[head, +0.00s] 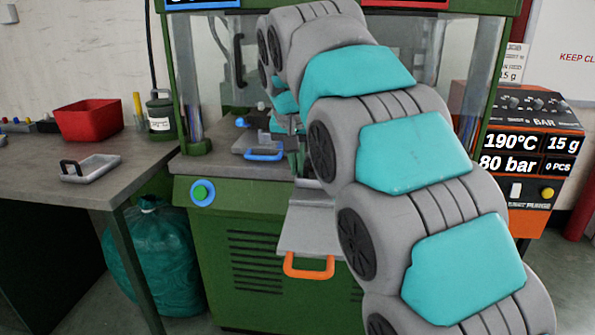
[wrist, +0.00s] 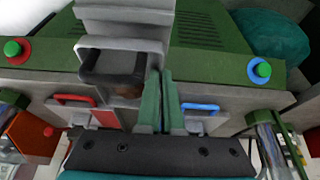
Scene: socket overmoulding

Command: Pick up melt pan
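My gripper (wrist: 160,73) shows in the wrist view with its two green fingers side by side, close together, and nothing visible between them. No label marks the melt pan. A shallow grey pan with a dark handle (head: 90,168) lies on the left table, apart from my arm. A grey sloping panel (head: 305,235) with an orange handle (head: 308,266) juts from the front of the green machine. I cannot tell from these frames which one is the melt pan.
The green machine (head: 240,230) holds a blue handle (head: 263,155); a red handle (wrist: 73,99) shows in the wrist view. A red bin (head: 88,120) and a canister (head: 160,113) stand on the left table. A green sack (head: 155,260) sits below. An orange control box (head: 525,145) stands right.

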